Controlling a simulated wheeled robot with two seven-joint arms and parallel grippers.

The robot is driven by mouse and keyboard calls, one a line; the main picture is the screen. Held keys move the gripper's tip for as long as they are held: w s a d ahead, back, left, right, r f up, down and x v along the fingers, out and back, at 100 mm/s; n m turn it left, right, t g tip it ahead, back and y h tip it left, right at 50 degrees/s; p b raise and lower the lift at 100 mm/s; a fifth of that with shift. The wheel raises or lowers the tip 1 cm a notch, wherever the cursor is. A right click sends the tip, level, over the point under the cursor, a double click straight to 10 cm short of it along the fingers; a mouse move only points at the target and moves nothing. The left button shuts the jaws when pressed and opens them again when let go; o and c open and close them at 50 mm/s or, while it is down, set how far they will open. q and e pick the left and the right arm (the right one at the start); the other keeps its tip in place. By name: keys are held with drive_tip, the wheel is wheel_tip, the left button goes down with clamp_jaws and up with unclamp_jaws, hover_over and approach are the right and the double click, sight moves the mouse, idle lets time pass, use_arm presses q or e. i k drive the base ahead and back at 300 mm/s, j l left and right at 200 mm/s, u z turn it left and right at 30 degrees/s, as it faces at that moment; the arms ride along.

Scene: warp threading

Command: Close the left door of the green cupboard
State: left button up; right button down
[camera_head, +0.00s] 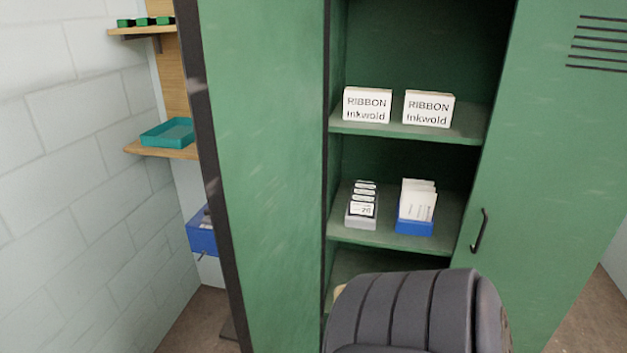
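The green cupboard (408,235) stands in front of me with its left half open to view. Its left door (265,170) stands swung wide open to the left, with its plain green face toward me and a dark strip (212,150) along its outer edge. No handle shows on this door. The right door (555,150) looks closed, with a dark handle (479,230) near its left edge and vent slots at the top. Neither of my grippers is in view.
A dark grey ribbed, padded object (415,315), like a chair back, stands before the lower shelves. Shelves hold ribbon boxes (367,105), a grey card holder (362,205) and a blue one (415,222). Behind the left door are a wall shelf with a teal tray (167,133) and a blue bin (202,235).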

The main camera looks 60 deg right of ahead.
sight(253, 69)
drive_tip(key=i+z, duration=0.25)
drive_tip(key=z, duration=0.2)
drive_tip(key=i+z, duration=0.25)
drive_tip(key=z, duration=0.2)
drive_tip(key=i+j+z, duration=0.15)
drive_tip(key=z, duration=0.3)
drive_tip(key=i+j+z, duration=0.2)
drive_tip(key=z, duration=0.25)
drive_tip(key=i+j+z, duration=0.2)
drive_tip(key=z, duration=0.25)
drive_tip(key=i+j+z, duration=0.1)
drive_tip(key=j+z, duration=0.65)
drive_tip(key=z, duration=0.15)
drive_tip(key=j+z, duration=0.45)
drive_tip(key=k+j+z, duration=0.1)
drive_tip(key=z, duration=0.25)
drive_tip(key=k+j+z, duration=0.1)
drive_tip(key=j+z, duration=0.2)
drive_tip(key=k+j+z, duration=0.1)
drive_tip(key=z, duration=0.25)
